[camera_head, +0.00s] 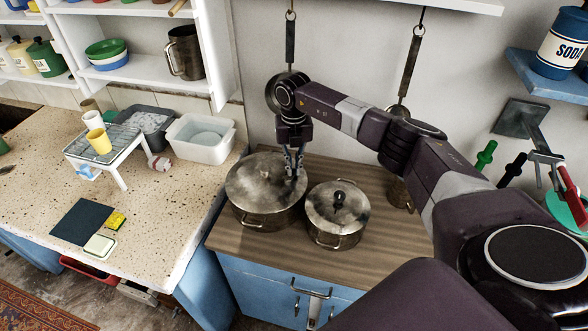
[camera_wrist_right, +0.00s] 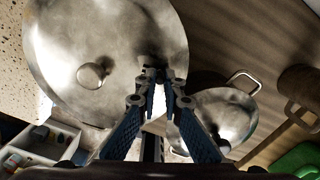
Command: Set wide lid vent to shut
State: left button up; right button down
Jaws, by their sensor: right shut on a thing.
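The wide lid (camera_head: 262,178) covers the larger metal pot on the wooden counter. It also shows in the wrist view (camera_wrist_right: 100,35), with its round knob (camera_wrist_right: 93,75) to the left of my fingers. My right gripper (camera_head: 291,177) points down at the right part of this lid, and its fingertips (camera_wrist_right: 159,78) are nearly together over the lid near its rim. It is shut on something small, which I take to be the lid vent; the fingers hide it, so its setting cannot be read. My left gripper is not in view.
A smaller lidded pot (camera_head: 338,214) stands close on the right, with a dark knob on its lid. The wooden counter (camera_head: 395,238) is clear in front and right of it. A speckled worktop (camera_head: 165,215) with a rack and white basin (camera_head: 201,140) lies left.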

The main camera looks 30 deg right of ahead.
jog(key=n+b, duration=0.3)
jog(key=shift+w+f, duration=0.2)
jog(key=shift+w, duration=0.2)
jog(key=shift+w+n+b, duration=0.25)
jog(key=shift+n+b, duration=0.65)
jog(key=shift+n, duration=0.1)
jog(key=n+b, duration=0.1)
jog(key=n, duration=0.1)
jog(key=shift+w+a+r+n+b, duration=0.1)
jog(key=shift+w+a+n+b, duration=0.1)
jog(key=shift+n+b, duration=0.15)
jog(key=shift+w+a+r+n+b, duration=0.15)
jog(key=shift+n+b, duration=0.2)
jog(key=shift+n, duration=0.45)
jog(key=shift+w+a+f+n+b, duration=0.1)
jog(key=shift+n+b, duration=0.25)
jog(key=shift+n, duration=0.4)
jog(key=shift+r, duration=0.1)
jog(key=c, duration=2.1)
grip_release()
jog(key=shift+r, duration=0.1)
notch_tip(320, 180, up, 12)
jog(key=shift+f, duration=0.1)
